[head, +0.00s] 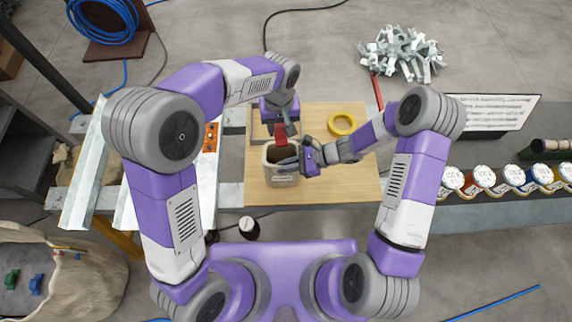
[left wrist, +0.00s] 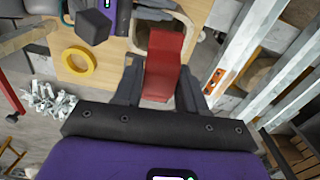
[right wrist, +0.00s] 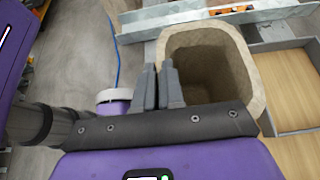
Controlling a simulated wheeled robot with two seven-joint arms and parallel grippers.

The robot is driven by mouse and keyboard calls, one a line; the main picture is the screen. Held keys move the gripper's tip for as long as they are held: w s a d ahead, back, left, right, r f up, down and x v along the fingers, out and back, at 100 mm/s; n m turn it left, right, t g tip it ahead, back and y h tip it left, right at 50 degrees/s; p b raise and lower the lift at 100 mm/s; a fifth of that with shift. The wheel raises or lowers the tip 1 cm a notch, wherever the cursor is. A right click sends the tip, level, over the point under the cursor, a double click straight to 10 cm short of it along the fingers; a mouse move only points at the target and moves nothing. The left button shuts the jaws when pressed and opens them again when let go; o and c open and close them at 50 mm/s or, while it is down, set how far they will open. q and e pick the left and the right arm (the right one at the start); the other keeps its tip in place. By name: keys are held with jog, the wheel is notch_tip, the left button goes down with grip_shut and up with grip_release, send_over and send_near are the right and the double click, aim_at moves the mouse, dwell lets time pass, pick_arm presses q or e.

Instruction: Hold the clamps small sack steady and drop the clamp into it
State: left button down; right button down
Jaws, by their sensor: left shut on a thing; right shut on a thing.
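The small sack (head: 283,180), beige with a label on its front, stands upright and open on the wooden board. Its thick rim (right wrist: 243,60) and hollow inside fill much of the right wrist view. My right gripper (head: 297,163) is shut on the sack's rim at its right side; its fingers (right wrist: 160,88) are close together. My left gripper (head: 283,125) is shut on a red clamp (head: 281,138), above the far part of the sack's opening. In the left wrist view the red clamp (left wrist: 164,60) sits between the fingers (left wrist: 158,88), and the sack's rim (left wrist: 192,32) shows beyond it.
A yellow tape ring (head: 342,124) lies on the board (head: 345,185) to the right. A pile of metal pieces (head: 402,52) lies beyond. Several labelled jars (head: 484,177) stand at the right. Metal rails (head: 88,165) and a large sack (head: 95,270) are at left.

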pick_arm(q)
notch_tip(320, 180, down, 10)
jog(key=shift+r, duration=0.2)
dwell(0.8)
jog(key=c, duration=0.6)
grip_release()
jog(key=shift+o, duration=0.2)
notch_tip(320, 180, up, 12)
jog(key=shift+r, duration=0.1)
pick_arm(e)
jog(key=c, duration=1.2)
grip_release()
jog(key=shift+o, duration=0.2)
